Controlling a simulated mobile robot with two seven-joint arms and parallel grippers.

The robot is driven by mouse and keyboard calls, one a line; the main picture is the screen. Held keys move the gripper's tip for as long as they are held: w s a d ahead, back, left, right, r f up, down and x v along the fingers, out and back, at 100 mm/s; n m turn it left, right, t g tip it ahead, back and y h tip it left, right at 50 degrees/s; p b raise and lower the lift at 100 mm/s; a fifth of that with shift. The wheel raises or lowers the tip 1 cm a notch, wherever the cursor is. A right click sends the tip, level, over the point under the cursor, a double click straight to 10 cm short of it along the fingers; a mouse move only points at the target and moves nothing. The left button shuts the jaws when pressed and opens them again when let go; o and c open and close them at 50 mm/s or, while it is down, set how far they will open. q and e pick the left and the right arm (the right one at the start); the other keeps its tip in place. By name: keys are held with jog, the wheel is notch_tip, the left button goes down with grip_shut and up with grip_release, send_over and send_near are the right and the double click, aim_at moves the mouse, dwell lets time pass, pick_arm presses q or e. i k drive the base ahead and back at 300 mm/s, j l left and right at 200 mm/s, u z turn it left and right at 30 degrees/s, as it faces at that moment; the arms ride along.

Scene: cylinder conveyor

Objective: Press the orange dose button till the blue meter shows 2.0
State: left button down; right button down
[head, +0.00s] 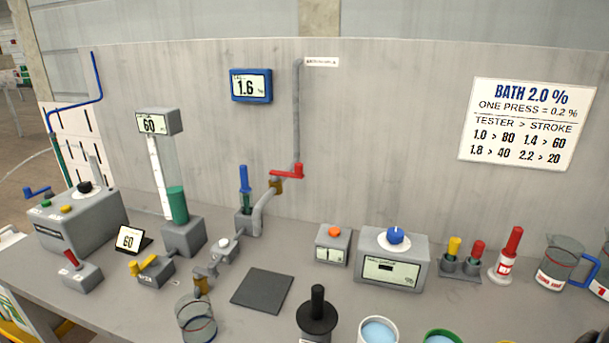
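The orange dose button (334,231) sits on top of a small grey box (333,246) near the middle of the bench. Nothing touches it. The blue meter (251,86) hangs on the back wall and reads 1.6. A wall sign (528,122) reads "BATH 2.0 %" and "ONE PRESS = 0.2 %". Neither of my grippers shows in the head view.
A grey box with a blue knob (396,236) stands right of the button box. A black pad (262,290) lies in front left, with a black-handled tool (317,313) nearby. Glass beakers (196,319) and containers line the front edge. A red-handled valve (287,171) is behind.

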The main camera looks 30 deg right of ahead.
aim_at(333, 231)
jog(key=i+j+z, duration=0.1)
jog(key=z, duration=0.3)
jog(key=i+j+z, duration=0.15)
jog(key=z, duration=0.25)
jog(key=i+j+z, duration=0.2)
jog(key=z, duration=0.2)
